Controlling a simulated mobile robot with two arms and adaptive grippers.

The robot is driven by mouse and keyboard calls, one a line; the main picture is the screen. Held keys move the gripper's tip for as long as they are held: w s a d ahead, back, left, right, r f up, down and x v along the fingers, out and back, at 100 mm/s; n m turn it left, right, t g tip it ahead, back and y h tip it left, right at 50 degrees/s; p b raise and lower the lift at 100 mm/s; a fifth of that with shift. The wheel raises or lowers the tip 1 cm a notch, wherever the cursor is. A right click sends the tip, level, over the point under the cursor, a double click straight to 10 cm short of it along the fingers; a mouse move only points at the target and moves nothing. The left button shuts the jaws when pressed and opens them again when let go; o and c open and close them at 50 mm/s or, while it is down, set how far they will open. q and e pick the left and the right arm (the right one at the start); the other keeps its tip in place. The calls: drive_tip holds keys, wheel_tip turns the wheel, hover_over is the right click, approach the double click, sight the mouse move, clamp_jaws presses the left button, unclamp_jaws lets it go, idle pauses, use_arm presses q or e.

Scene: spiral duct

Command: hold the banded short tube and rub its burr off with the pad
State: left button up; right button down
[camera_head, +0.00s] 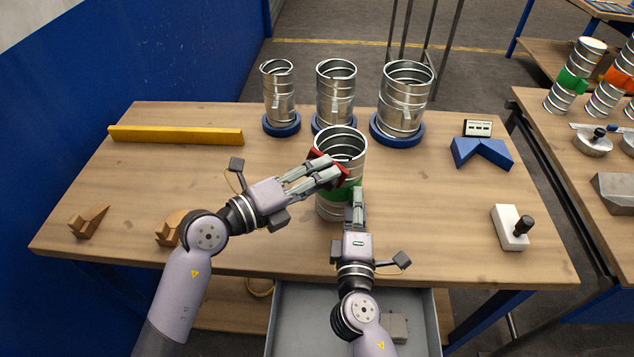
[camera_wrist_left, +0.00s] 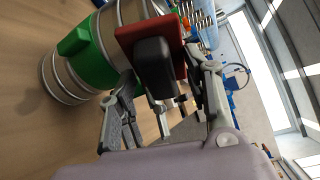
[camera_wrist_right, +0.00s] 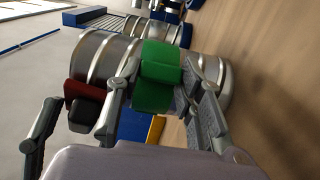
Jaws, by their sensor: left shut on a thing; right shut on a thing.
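The banded short tube (camera_head: 327,208) is ribbed metal with a green band (camera_head: 347,191) and stands upright, open end up, near the table's middle. It also shows in the left wrist view (camera_wrist_left: 62,82) and the right wrist view (camera_wrist_right: 92,52). My left gripper (camera_head: 333,173) is shut on the dark handle (camera_wrist_left: 155,65) of the red pad (camera_wrist_left: 127,36). The pad lies against or very close to the tube's upper side; contact is unclear. My right gripper (camera_head: 357,194) is shut on the green band's protruding part (camera_wrist_right: 153,95) at the tube's near side. I cannot make out the burr.
Three metal tubes (camera_head: 405,92) stand in blue bases (camera_head: 397,132) behind. A yellow bar (camera_head: 175,135) lies at back left, wooden blocks (camera_head: 88,220) at front left. A blue V-block (camera_head: 482,153) and a white block with black knob (camera_head: 509,228) are at right.

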use_arm(q)
drive_tip(key=shift+r, duration=1.25)
drive_tip(key=shift+w, duration=0.1)
drive_tip(key=shift+f, duration=2.2)
drive_tip(key=shift+s+a+r, duration=0.1)
drive_tip(key=shift+s+a, duration=0.35)
drive_tip(key=shift+s, duration=0.4)
drive_tip(key=shift+s+a+r, duration=0.1)
drive_tip(key=shift+s+a, duration=0.3)
drive_tip(key=shift+s, duration=0.5)
drive_tip(key=shift+s+a, duration=0.45)
drive_tip(key=shift+s, duration=0.4)
drive_tip(key=s, duration=0.1)
drive_tip(key=s+a, duration=0.1)
drive_tip(key=shift+s+a, duration=0.2)
drive_tip(key=shift+s, duration=0.15)
